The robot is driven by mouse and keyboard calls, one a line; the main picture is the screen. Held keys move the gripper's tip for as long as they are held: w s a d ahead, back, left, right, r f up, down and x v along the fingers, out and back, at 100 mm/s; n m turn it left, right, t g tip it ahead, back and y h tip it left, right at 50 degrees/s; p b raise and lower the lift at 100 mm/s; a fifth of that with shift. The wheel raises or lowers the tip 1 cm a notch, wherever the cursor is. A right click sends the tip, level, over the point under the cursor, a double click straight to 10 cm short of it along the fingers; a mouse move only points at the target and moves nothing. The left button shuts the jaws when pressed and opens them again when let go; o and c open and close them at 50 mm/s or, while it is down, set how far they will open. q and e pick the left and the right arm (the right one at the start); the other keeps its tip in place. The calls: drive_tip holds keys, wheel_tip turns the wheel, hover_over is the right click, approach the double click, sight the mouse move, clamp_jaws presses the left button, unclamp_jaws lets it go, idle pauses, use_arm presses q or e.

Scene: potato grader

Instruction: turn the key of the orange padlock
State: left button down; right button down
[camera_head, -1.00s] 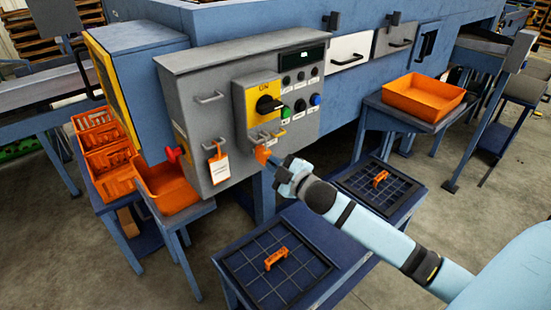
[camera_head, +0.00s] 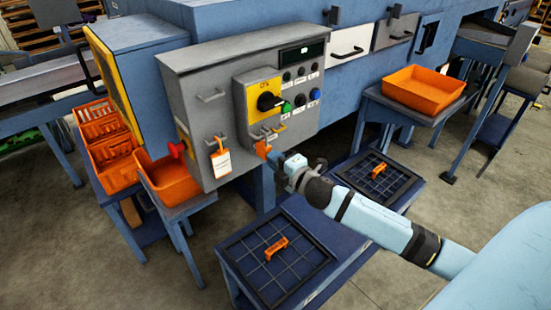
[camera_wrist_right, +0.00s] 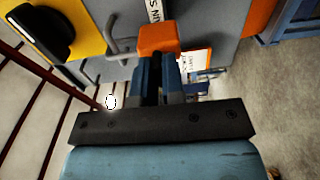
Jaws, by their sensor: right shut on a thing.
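The orange padlock (camera_head: 262,149) hangs at the lower edge of the yellow and grey switch box on the grey control cabinet. In the right wrist view the padlock (camera_wrist_right: 158,38) sits just beyond my fingertips, beside a grey handle-like hasp. My right gripper (camera_head: 276,158) reaches it from the lower right. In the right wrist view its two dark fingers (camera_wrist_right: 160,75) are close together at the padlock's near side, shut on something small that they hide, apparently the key. I cannot see the key itself. My left gripper is not in view.
A white and orange tag (camera_head: 221,160) hangs left of the padlock. A black rotary switch (camera_head: 268,102) is above it. A red knob (camera_head: 176,150) sticks out on the cabinet's left side. Gridded trays with orange handles (camera_head: 276,248) lie below. An orange bin (camera_head: 424,88) stands at right.

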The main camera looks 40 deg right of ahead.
idle(0.4)
drive_tip(key=c, duration=1.2)
unclamp_jaws()
drive_tip(key=shift+s, duration=0.1)
drive_tip(key=shift+s+d+r+b, duration=0.1)
drive_tip(key=shift+s+d+b, duration=0.25)
drive_tip(key=shift+s, duration=1.9)
drive_tip(key=shift+s+d+r+b, duration=0.15)
drive_tip(key=shift+s+b, duration=0.4)
drive_tip(key=shift+s, duration=1.7)
drive_tip(key=shift+s+d+b, duration=0.25)
drive_tip(key=shift+s+b, duration=0.2)
drive_tip(key=shift+s, duration=1.8)
